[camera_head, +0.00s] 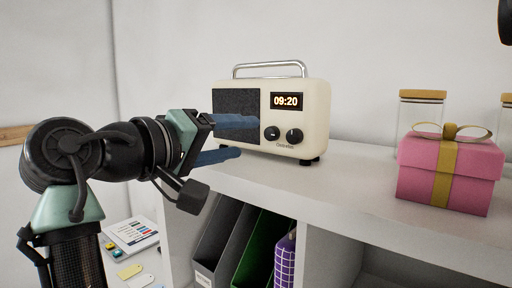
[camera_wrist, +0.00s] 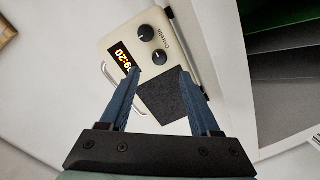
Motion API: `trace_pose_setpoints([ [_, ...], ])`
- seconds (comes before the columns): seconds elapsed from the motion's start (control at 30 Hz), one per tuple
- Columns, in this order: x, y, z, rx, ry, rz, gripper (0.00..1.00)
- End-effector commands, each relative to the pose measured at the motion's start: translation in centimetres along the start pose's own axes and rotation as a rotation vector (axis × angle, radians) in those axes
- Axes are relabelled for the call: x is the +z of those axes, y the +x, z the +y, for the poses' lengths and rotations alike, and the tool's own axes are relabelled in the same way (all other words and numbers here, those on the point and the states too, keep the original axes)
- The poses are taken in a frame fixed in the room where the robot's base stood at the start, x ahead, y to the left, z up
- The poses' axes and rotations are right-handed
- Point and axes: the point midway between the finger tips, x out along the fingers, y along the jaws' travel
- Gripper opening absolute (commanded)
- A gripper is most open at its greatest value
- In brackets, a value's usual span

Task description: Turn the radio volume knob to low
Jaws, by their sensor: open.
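The cream radio (camera_head: 317,120) stands on the white shelf top, with a dark speaker panel, a lit display reading 09:20 and a silver handle. Its front has two black knobs, a left one (camera_head: 272,133) and a right one (camera_head: 294,136). I cannot tell which sets the volume. In the wrist view, the left knob (camera_wrist: 159,58) lies just beyond the gap between my fingertips and the right knob (camera_wrist: 146,33) farther out. My gripper (camera_head: 249,137) is open and empty, its blue fingers in front of the speaker panel; the wrist view also shows it (camera_wrist: 158,69).
A pink gift box (camera_head: 430,188) with a gold ribbon and glass jars (camera_head: 420,112) with wooden lids stand to the right. Below the shelf top (camera_head: 350,190) are dark and green file holders (camera_head: 258,250). The shelf between radio and gift box is clear.

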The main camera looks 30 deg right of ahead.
Motion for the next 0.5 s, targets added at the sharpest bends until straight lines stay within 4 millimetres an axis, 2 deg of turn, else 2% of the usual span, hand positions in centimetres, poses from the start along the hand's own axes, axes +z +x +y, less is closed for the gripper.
trace_pose_setpoints([
  [0.03, 0.1, -1.3, -0.3, -0.001, 0.004, 0.004, 0.63],
  [0.2, 0.1, -4.3, -0.2, 0.000, 0.002, 0.002, 0.63],
  [0.33, 0.0, -5.6, -0.1, -0.001, 0.001, 0.001, 0.63],
  [0.5, 0.0, -6.1, 0.1, 0.000, 0.001, -0.001, 0.63],
])
